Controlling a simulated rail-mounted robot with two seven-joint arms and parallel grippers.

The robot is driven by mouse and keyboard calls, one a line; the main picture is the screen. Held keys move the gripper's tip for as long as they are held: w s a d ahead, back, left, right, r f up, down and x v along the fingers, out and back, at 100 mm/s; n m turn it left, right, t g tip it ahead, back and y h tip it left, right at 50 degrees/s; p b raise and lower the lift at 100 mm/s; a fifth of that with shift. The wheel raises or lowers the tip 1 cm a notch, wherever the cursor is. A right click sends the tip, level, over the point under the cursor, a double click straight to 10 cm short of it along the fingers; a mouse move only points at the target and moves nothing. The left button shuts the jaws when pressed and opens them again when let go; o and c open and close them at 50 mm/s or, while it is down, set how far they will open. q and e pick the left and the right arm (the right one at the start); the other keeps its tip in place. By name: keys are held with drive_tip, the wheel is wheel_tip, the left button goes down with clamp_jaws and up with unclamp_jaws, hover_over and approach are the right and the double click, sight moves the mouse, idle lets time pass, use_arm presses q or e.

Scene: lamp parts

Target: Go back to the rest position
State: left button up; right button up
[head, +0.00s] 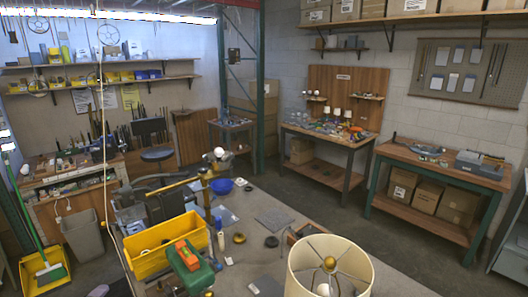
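Neither of my grippers can be made out in the head view. A cream lampshade (306,268) stands at the near right of the workbench (300,212), open at the top. A brass knob (330,263) and part of a white bulb (323,289) show inside it. A brass lamp stem (206,195) with a side arm stands upright behind the yellow bin. A white bulb (219,152) shows near its top; I cannot tell whether it is attached.
A yellow bin (150,263), a green case (196,280) with an orange tool (187,253), and a blue bowl (221,186) crowd the bench's left. A dark flat plate (274,219) lies mid-bench. Side tables (440,168) stand behind; floor is clear between them and the bench.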

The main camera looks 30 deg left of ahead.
use_arm(q)
drive_tip(key=s+d+f+n+g, duration=0.4)
drive_tip(key=d+n+g, duration=0.1)
drive_tip(key=d, duration=0.3)
drive_tip(key=s+d+f+n+g, duration=0.3)
drive_tip(key=d+f+n+g, duration=0.15)
drive_tip(key=d, duration=0.35)
drive_tip(key=s+d+r+g+h, duration=0.15)
drive_tip(key=d+h, duration=0.25)
drive_tip(key=d, duration=1.1)
drive_tip(key=s+d+f+h, duration=0.1)
drive_tip(key=s+d+h, duration=0.25)
drive_tip(key=d, duration=1.25)
wheel_tip(320, 180, up, 23)
drive_tip(key=w+p, duration=0.1)
drive_tip(key=p, duration=2.1)
drive_tip(key=shift+d+f, duration=0.15)
drive_tip(key=shift+w+h, duration=0.1)
drive_tip(key=shift+h, duration=0.15)
